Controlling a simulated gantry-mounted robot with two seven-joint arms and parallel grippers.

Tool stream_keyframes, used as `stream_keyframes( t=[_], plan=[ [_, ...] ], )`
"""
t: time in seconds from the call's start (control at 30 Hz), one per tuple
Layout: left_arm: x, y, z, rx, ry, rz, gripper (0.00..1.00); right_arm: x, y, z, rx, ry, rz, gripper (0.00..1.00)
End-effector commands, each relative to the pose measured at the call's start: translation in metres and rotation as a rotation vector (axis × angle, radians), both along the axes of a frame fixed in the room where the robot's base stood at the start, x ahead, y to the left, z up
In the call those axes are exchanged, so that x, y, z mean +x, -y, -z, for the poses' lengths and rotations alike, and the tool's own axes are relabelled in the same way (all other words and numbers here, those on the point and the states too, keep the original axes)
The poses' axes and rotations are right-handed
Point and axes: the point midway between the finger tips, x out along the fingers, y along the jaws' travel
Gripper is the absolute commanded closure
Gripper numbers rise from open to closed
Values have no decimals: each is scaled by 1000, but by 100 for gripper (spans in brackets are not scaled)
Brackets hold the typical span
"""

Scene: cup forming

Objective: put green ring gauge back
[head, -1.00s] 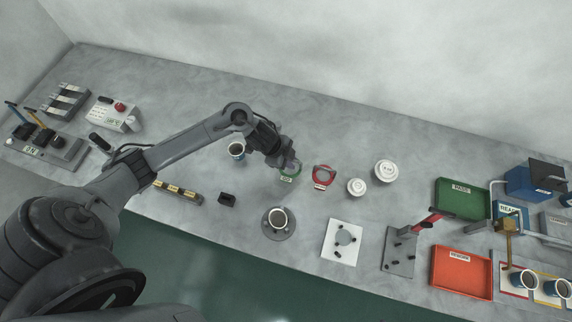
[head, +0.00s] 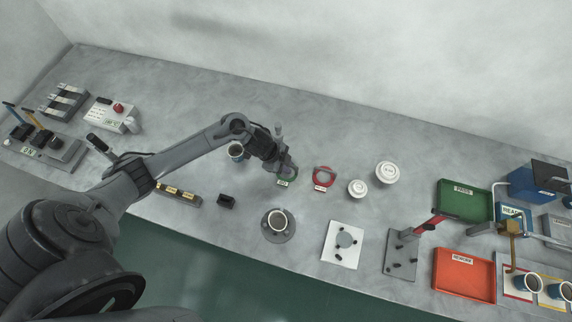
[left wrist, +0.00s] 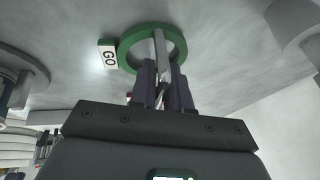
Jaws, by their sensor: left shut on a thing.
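The green ring gauge (head: 282,182) with a white GO label is mostly hidden under my left gripper (head: 288,172) in the head view. In the left wrist view the green ring (left wrist: 125,51) shows as a full ring, with its GO tag on the left. Whether the ring touches the table is hard to tell. My right gripper is not in view.
A red ring gauge (head: 323,177) lies just right of the green one. White round pieces (head: 386,173) stand farther right. A white plate (head: 334,257) lies front right.

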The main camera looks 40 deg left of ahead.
Motion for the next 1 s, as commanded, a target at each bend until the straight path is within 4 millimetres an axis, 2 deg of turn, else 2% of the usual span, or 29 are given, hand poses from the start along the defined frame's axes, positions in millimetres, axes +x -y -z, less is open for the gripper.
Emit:
stream_keyframes(
  t=[0.07, 0.1, 0.23, 0.5, 0.67, 0.87, 1.0],
  plan=[
    [0, 0, 3, 0, 0, 0, 100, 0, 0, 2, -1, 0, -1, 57],
    [0, 0, 2, 0, 0, 0, 79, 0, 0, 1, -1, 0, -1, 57],
    [0, 0, 2, 0, -1, 0, 59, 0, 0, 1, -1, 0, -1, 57],
    [0, 0, 2, 0, 0, 0, 58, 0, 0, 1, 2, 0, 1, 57],
    [-1, -2, -5, 2, 1, 0, 58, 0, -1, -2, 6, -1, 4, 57],
    [-10, -9, -31, 3, 1, 2, 58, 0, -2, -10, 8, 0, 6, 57],
    [-19, -17, -55, 4, 2, 2, 58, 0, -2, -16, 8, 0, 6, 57]
  ],
)
